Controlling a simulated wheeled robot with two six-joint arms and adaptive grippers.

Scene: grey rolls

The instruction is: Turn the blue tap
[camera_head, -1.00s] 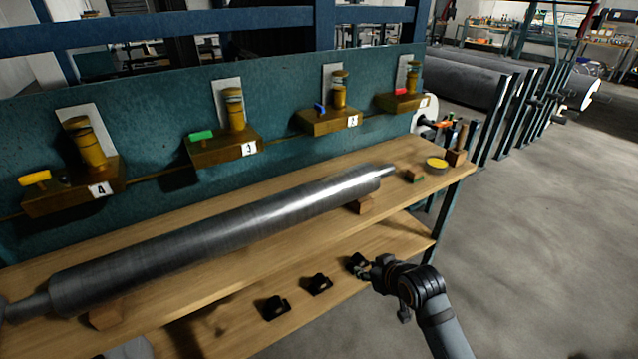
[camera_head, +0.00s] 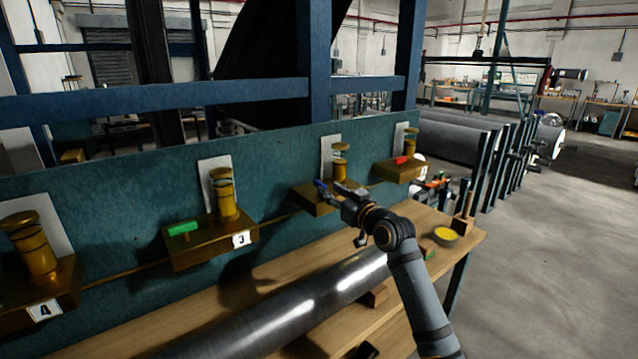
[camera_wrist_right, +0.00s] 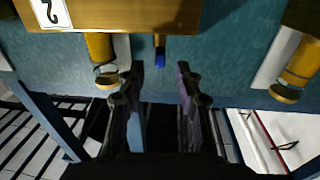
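The blue tap (camera_head: 320,184) is on the brass block (camera_head: 308,197) marked 2 in the wrist view, fixed to the teal panel. My right gripper (camera_head: 332,188) is in front of this block and partly covers it in the head view. In the right wrist view the picture is upside down. There the blue tap (camera_wrist_right: 159,41) lies just past the fingertips, roughly midway between them. My right gripper's fingers (camera_wrist_right: 160,70) are apart with nothing between them. No contact with the tap shows. My left gripper is not in view.
A green tap (camera_head: 183,229) is on block 3 and a red tap (camera_head: 402,160) is on the far block. A long grey roll (camera_head: 300,305) lies on the wooden bench below. A yellow-topped tin (camera_head: 446,234) stands near the bench's right end.

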